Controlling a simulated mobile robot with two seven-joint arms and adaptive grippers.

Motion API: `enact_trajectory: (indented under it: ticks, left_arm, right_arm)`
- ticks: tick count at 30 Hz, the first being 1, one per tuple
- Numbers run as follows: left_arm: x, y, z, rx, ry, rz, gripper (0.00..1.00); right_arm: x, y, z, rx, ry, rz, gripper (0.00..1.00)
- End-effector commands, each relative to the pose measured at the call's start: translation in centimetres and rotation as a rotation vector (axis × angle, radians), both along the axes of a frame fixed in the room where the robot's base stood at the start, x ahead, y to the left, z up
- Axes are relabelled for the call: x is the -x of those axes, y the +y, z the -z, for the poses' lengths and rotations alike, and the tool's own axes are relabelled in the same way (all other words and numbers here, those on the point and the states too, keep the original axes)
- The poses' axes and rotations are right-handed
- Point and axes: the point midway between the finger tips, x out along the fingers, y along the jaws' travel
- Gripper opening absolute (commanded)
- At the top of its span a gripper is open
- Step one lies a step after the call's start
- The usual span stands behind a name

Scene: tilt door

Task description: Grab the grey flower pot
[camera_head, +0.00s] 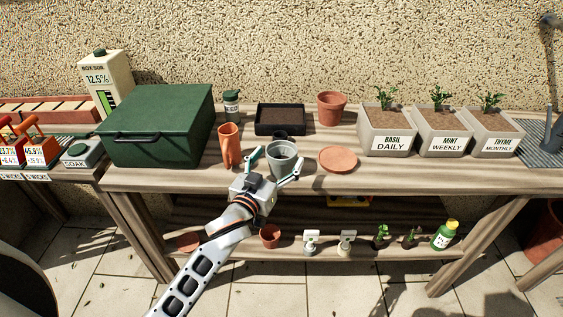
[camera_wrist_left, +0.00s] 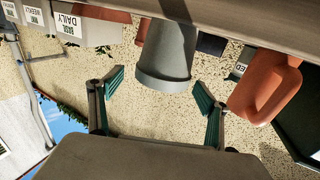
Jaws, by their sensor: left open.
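The grey flower pot (camera_head: 282,160) stands upright on the wooden table, near its front edge. My left gripper (camera_head: 275,160) is open, with one finger at the pot's left and the other at its right front. In the left wrist view the picture is upside down, and the grey pot (camera_wrist_left: 168,52) lies ahead of the spread fingers of the left gripper (camera_wrist_left: 158,105). No contact between fingers and pot can be made out. The right gripper is not in view.
A black tray (camera_head: 280,120) sits behind. A green box (camera_head: 160,125) fills the table's left, and labelled planters (camera_head: 388,134) stand at the right.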

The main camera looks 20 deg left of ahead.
Motion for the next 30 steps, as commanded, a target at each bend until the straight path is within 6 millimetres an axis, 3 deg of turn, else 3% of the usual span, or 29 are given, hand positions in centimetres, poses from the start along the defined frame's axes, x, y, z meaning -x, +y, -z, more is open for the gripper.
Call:
enact_trajectory:
  ticks: [7, 16, 17, 21, 22, 30]
  left_arm:
    - [-3.4, 0.1, 0.0, -0.001, -0.001, 0.000, 0.77]
    - [-3.9, 0.0, 0.0, -0.001, 0.000, -0.001, 0.77]
    - [-3.9, 0.0, 0.0, -0.001, 0.000, -0.001, 0.74]
    - [-3.9, 0.0, 0.0, -0.001, 0.000, -0.001, 0.38]
    - [-3.9, 0.0, 0.0, -0.001, 0.000, -0.001, 0.34]
    - [-3.9, 0.0, 0.0, -0.001, -0.001, -0.001, 0.33]
  right_arm:
    - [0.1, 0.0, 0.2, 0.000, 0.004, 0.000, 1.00]
    - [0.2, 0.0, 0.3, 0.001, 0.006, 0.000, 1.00]
    - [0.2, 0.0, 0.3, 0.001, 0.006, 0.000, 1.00]
    - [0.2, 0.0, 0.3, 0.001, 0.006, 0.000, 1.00]
    - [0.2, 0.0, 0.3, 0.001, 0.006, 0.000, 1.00]
    - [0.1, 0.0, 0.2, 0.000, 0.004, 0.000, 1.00]
